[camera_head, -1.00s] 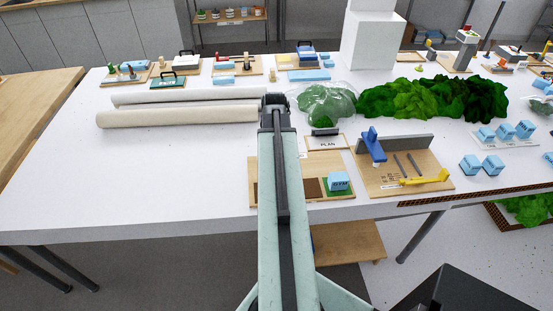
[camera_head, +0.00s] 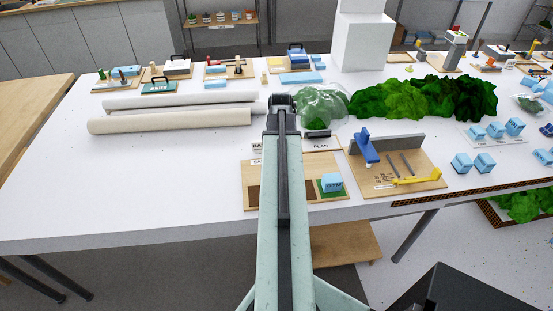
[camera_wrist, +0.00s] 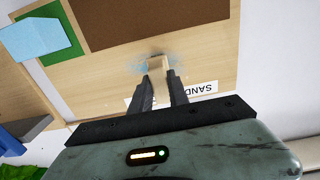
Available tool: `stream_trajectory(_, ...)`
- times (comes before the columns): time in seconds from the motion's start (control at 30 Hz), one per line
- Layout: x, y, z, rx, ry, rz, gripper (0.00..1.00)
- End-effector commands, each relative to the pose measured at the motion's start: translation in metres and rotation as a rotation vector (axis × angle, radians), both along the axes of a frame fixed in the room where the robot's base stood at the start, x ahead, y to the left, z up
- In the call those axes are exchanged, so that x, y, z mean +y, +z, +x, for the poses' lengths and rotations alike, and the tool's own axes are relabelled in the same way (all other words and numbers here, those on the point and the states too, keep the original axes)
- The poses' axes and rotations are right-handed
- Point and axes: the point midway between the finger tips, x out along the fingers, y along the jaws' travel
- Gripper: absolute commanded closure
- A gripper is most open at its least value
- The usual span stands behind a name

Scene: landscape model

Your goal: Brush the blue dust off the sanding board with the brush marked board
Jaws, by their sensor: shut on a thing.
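The sanding board (camera_head: 251,181) is a pale wooden board near the table's front edge. It carries brown sheets (camera_wrist: 140,20), a green patch (camera_wrist: 48,38) and a light blue block (camera_wrist: 34,40). In the wrist view, blue dust (camera_wrist: 141,67) lies smeared on bare wood beside the brown sheet. My gripper (camera_wrist: 161,82) is shut on the brush (camera_wrist: 157,62), a pale piece between the fingers, its end at the dust. Whether it touches the board is unclear. The brush's own mark is not readable. In the head view, my arm hides the board's middle.
A tray labelled PLAN (camera_head: 328,145) lies behind the board. A tool board (camera_head: 397,181) with a blue upright and yellow bar stands at right. Green foliage (camera_head: 420,96) lies behind it. Pale rolls (camera_head: 165,121) lie at left. The table's front left is clear.

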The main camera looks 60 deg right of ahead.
Motion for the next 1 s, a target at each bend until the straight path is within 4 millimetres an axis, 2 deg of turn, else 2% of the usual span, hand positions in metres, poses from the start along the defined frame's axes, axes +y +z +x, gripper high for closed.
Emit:
stream_trajectory(0.23,-0.017,-0.002,-0.02,0.002,-0.003,-0.001,1.0)
stream_trajectory(0.47,-0.02,-0.002,-0.024,0.004,-0.003,-0.002,1.0)
stream_trajectory(0.83,-0.042,-0.001,-0.048,0.003,-0.004,-0.003,1.0)
stream_trajectory(1.0,-0.043,0.001,-0.05,0.002,-0.002,-0.002,1.0)
